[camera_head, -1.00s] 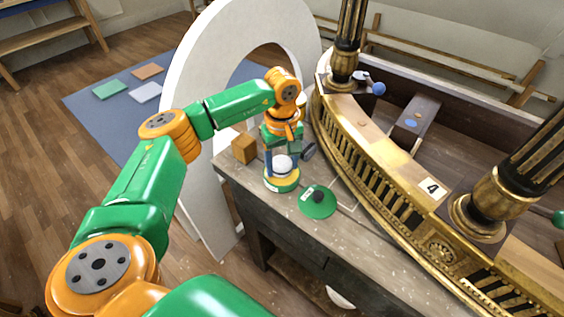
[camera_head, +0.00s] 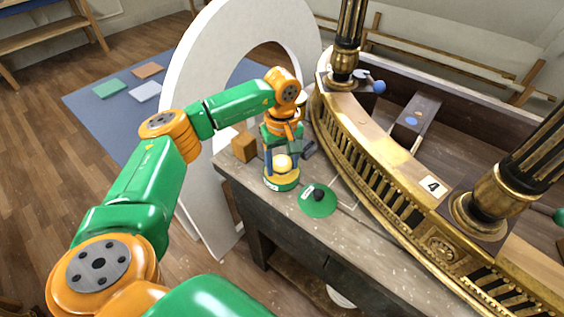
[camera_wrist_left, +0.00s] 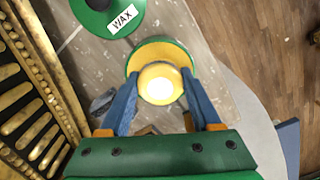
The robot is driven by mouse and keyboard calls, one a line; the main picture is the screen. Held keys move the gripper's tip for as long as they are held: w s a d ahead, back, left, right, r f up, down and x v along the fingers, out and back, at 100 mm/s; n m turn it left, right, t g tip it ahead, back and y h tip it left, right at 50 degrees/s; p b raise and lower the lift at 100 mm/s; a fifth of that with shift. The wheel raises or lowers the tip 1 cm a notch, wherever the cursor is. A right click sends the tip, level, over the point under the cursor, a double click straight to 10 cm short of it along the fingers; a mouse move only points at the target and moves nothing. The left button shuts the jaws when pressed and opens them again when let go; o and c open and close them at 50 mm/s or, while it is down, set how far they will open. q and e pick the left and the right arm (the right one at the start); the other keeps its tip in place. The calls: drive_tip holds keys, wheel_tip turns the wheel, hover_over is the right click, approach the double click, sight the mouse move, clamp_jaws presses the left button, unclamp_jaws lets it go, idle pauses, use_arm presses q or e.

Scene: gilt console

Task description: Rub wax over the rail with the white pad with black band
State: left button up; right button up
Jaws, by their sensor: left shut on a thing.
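My left gripper (camera_head: 282,156) points down over the open green tin of yellow wax (camera_head: 281,184) on the bench. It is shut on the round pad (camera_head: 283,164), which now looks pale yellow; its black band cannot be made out. In the left wrist view the pad (camera_wrist_left: 160,85) sits between the blue fingers, over the tin (camera_wrist_left: 160,48). It appears to touch the wax, but the contact is hidden. The gilt rail (camera_head: 375,180) curves to the right of the tin, with a pierced front and a pale wooden top. My right gripper is out of view.
The green lid (camera_head: 318,201), labelled WAX in the wrist view, lies beside the tin. An orange-brown block (camera_head: 244,147) stands left of it. Black-and-gold columns (camera_head: 348,45) rise from the rail. A white arch (camera_head: 190,90) stands behind the bench.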

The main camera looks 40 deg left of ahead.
use_arm(q)
wheel_tip(320, 180, up, 7)
drive_tip(key=p, duration=0.6)
idle(1.6)
